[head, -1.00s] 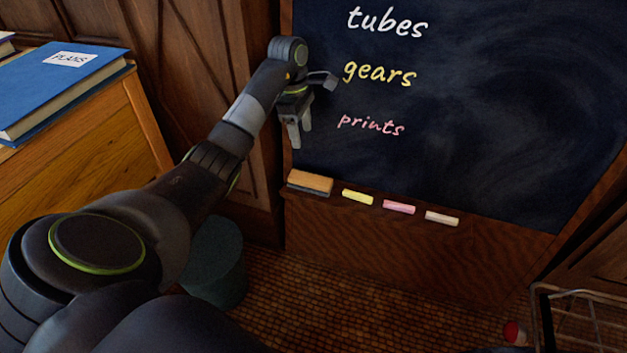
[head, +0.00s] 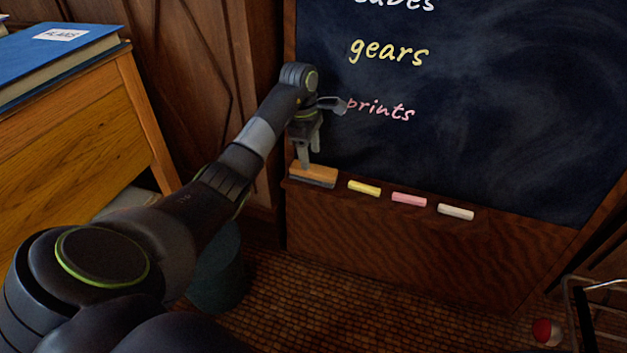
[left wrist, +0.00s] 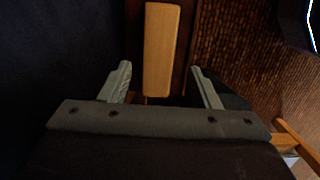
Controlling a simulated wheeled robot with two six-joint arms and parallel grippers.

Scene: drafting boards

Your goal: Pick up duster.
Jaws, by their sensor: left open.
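The duster (head: 314,175) has a tan wooden top and a dark underside. It lies at the left end of the chalkboard's ledge in the head view. My left gripper (head: 308,158) is open, pointing down just above the duster. In the left wrist view the duster (left wrist: 161,50) stretches away ahead of the gap between the two open fingers (left wrist: 161,85), with nothing held. I cannot tell whether a fingertip touches it. My right gripper is not in view.
Yellow (head: 364,187), pink (head: 409,199) and white (head: 455,211) chalk lie along the ledge to the right. The chalkboard (head: 480,110) rises behind. A wooden cabinet (head: 75,140) with a blue book (head: 60,55) stands left. A dark bin (head: 218,275) is on the floor.

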